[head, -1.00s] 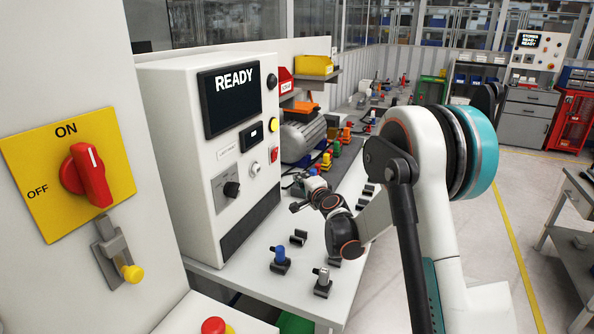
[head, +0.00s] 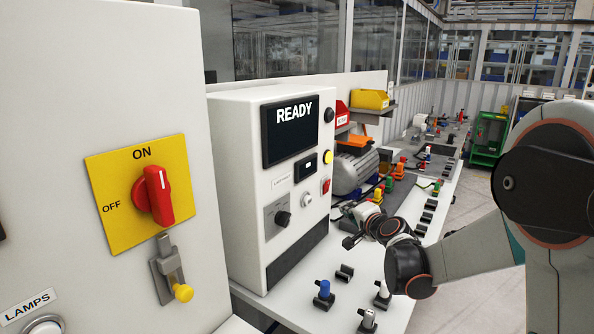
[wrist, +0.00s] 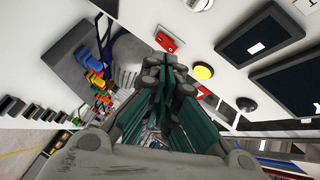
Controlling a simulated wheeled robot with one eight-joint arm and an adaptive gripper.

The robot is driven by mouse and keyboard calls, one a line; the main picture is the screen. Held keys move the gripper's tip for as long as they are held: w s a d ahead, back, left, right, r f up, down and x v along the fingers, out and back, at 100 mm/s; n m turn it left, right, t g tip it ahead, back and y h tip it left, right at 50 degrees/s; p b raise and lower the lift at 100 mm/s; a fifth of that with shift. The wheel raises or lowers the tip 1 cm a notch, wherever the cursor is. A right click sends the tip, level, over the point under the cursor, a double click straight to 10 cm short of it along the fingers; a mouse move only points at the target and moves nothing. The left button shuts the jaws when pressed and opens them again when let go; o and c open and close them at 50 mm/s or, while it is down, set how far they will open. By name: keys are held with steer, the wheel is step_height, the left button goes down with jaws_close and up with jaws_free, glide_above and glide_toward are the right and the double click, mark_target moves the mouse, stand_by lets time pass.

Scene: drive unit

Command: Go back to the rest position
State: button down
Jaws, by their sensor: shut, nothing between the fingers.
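My gripper (head: 352,241) is in front of the white control box (head: 240,180), over the bench, at the end of my arm reaching in from the right. In the wrist view, the gripper fingers (wrist: 168,75) are together with nothing between them. The control box's screen (head: 290,130) reads READY. In the wrist view a yellow button (wrist: 204,72) and a red switch (wrist: 167,41) on the box show close to the fingers. I cannot tell the exact gap between the gripper and the box.
A cabinet at left carries a red rotary switch (head: 154,195) on a yellow plate, turned to ON. The bench holds a blue plug (head: 324,290), white plugs in black holders and a grey motor (head: 352,172). Yellow (head: 370,99) and red bins stand behind. A green cart (head: 487,138) is at the back.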

steer(key=s+a+r+n+g, duration=0.1)
steer(key=s+r+n+g, duration=0.15)
steer(key=s, duration=0.65)
steer(key=s+a+r+n+g, duration=0.2)
steer(key=s+n, duration=0.2)
steer(key=s, duration=0.6)
steer(key=s+d+f+n+g+h, duration=0.1)
steer(key=s+d+f+n+h, duration=0.1)
steer(key=s, duration=1)
steer(key=s+d+f+n+g+h, duration=0.1)
steer(key=s+d+f+n+g, duration=0.1)
steer(key=s, duration=1)
step_height(320, 180, down, 2)
steer(key=shift+s+d+f+n+h, duration=0.2)
steer(key=shift+d+n+h, duration=0.2)
steer(key=shift+d, duration=0.25)
